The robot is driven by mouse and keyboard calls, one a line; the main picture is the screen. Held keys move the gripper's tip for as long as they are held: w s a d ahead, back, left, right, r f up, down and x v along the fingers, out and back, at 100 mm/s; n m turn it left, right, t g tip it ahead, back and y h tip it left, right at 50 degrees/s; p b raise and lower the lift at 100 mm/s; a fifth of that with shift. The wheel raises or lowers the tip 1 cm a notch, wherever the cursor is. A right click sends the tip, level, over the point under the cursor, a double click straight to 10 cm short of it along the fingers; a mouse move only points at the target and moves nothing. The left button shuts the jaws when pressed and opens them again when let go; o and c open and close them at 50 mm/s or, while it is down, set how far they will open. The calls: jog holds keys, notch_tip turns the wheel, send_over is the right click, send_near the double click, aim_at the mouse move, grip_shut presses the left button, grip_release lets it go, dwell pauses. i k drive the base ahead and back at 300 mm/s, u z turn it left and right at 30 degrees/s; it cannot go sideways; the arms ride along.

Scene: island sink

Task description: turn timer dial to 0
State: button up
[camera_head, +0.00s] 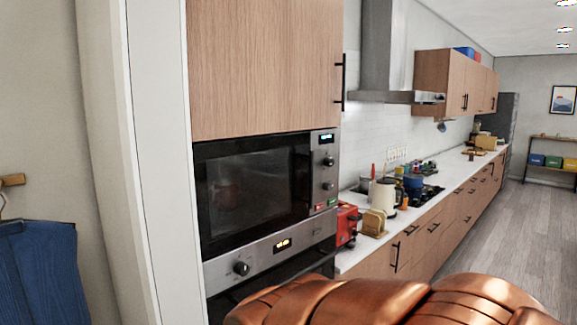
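A built-in microwave (250,185) with a dark glass door is in the tall wooden cabinet. Its steel panel on the right has a small lit display, an upper dial (328,161), a lower dial (328,186), and a red and a green button below. Under it, an oven panel (262,258) has a lit display and one dark dial (241,268). The dial labels and settings are too small to read, and I cannot tell which is the timer dial. The microwave door looks shut. My gripper is not in view.
A copper-coloured part, seemingly my arm, fills the bottom centre-right and hides part of the lower oven and floor. A red toaster (346,224) and other items stand on the counter at right. Blue clothing (40,275) hangs at left. The floor (500,225) at right is clear.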

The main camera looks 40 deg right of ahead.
aim_at(327, 161)
jog(key=u, duration=1.45)
jog(key=k, duration=1.2)
jog(key=z, duration=1.3)
